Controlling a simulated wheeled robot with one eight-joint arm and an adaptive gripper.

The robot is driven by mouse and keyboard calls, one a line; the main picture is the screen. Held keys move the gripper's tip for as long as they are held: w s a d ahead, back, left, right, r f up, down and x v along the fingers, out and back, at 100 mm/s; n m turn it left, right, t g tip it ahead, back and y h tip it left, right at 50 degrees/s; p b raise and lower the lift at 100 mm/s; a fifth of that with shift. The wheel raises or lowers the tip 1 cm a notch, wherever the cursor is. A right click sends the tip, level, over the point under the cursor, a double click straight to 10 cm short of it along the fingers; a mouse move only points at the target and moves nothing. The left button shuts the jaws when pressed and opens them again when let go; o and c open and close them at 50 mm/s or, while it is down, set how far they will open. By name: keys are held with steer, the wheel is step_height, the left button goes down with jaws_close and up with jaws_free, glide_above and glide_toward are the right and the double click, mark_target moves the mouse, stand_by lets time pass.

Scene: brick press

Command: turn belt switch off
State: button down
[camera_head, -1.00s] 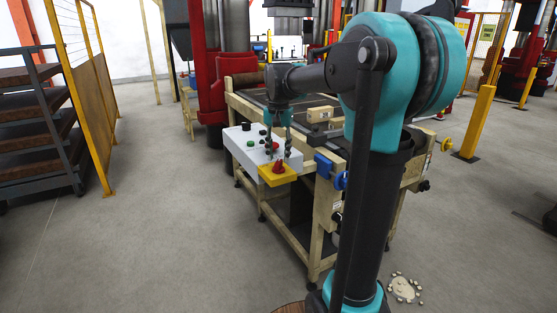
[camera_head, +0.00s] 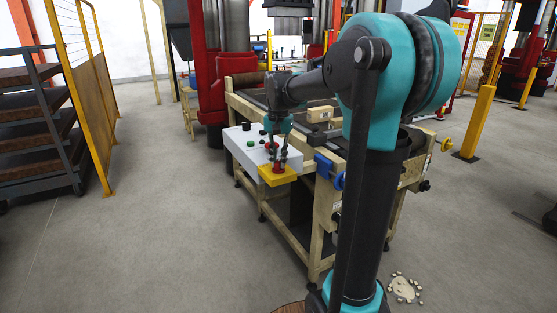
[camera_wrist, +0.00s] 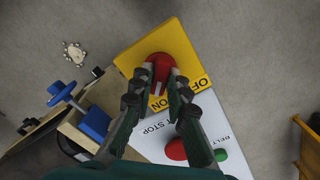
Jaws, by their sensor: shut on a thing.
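The belt switch is a red knob (camera_wrist: 160,66) on a yellow plate (camera_wrist: 185,45) lettered OFF and ON in the wrist view. The yellow plate also shows at the front end of the white control box in the head view (camera_head: 291,178). My gripper (camera_wrist: 160,80) has its two fingertips on either side of the red knob and is shut on it. In the head view my gripper (camera_head: 277,165) points down onto the knob, and its fingers hide much of it. The lettering nearest the fingers is partly covered.
The white control box (camera_head: 236,140) also carries a red stop button (camera_wrist: 176,149) and a green button (camera_wrist: 220,155) close to my fingers. The wooden-framed conveyor (camera_head: 317,200) stands beside it, with a brick (camera_head: 320,114) on top. Blue handwheels (camera_wrist: 94,123) stick out nearby.

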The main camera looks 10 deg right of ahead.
steer(key=shift+n, duration=0.4)
steer(key=n, duration=1.3)
steer(key=shift+n, duration=2)
steer(key=c, duration=1.5)
jaws_free()
